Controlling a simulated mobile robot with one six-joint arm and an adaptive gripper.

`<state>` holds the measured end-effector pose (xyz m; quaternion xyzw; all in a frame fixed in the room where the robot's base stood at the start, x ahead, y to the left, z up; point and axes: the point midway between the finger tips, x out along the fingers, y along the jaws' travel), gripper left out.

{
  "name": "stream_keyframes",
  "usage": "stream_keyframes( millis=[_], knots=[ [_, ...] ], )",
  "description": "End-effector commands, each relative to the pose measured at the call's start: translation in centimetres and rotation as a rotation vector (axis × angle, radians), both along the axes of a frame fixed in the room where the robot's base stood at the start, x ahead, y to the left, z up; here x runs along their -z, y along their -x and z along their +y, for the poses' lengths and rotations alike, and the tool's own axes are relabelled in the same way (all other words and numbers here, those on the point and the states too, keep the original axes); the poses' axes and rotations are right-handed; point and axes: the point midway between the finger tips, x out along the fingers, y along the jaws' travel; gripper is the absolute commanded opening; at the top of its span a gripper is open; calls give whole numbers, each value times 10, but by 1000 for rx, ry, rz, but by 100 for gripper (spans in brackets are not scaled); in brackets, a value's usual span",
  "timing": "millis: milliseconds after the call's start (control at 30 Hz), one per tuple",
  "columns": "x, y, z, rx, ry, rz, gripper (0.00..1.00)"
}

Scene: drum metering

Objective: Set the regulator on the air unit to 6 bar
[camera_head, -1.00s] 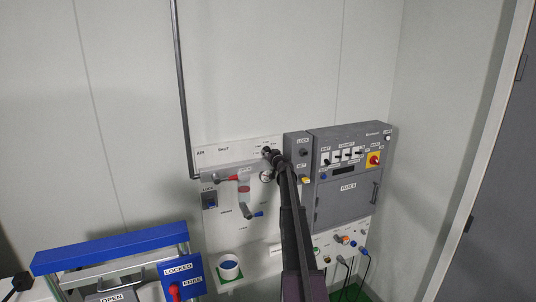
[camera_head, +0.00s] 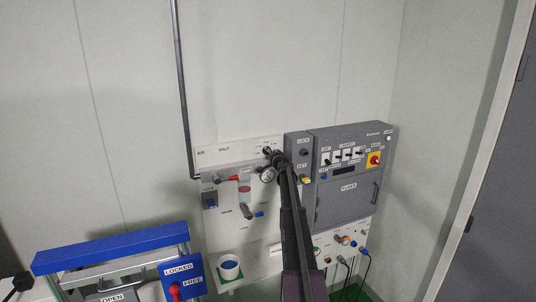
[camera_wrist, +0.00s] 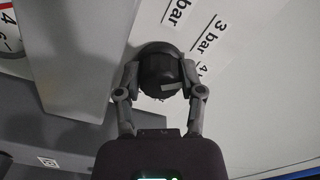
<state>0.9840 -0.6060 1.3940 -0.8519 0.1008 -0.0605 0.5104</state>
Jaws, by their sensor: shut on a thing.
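The air unit's panel (camera_head: 213,160) is on the wall in the head view, with a red-handled valve (camera_head: 228,178) and a round gauge (camera_head: 267,174). The gauge (camera_wrist: 10,32) shows only in part at the wrist view's upper left; its reading cannot be told. The black regulator knob (camera_wrist: 158,78) sits between the two fingers of my gripper (camera_wrist: 160,88), which is shut on it. The knob has a light pointer mark. Labels "bar", "3 bar" and a partly hidden "4" lie around its right side. In the head view my gripper (camera_head: 270,153) is at the panel's upper right, hiding most of the knob.
A grey control cabinet (camera_head: 345,205) with switches and a red knob stands right of the panel. A blue-barred frame (camera_head: 110,248) is at the lower left. A white cup (camera_head: 229,267) sits on a shelf below.

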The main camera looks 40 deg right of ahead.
Motion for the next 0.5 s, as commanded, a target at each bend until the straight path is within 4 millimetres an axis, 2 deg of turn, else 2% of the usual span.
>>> stream_keyframes(
  millis=[33,500],
  knots=[
    [-2,-5,-1,-1,-48,-14,3],
    [-3,-5,-2,-2,-483,-119,3]
  ],
)
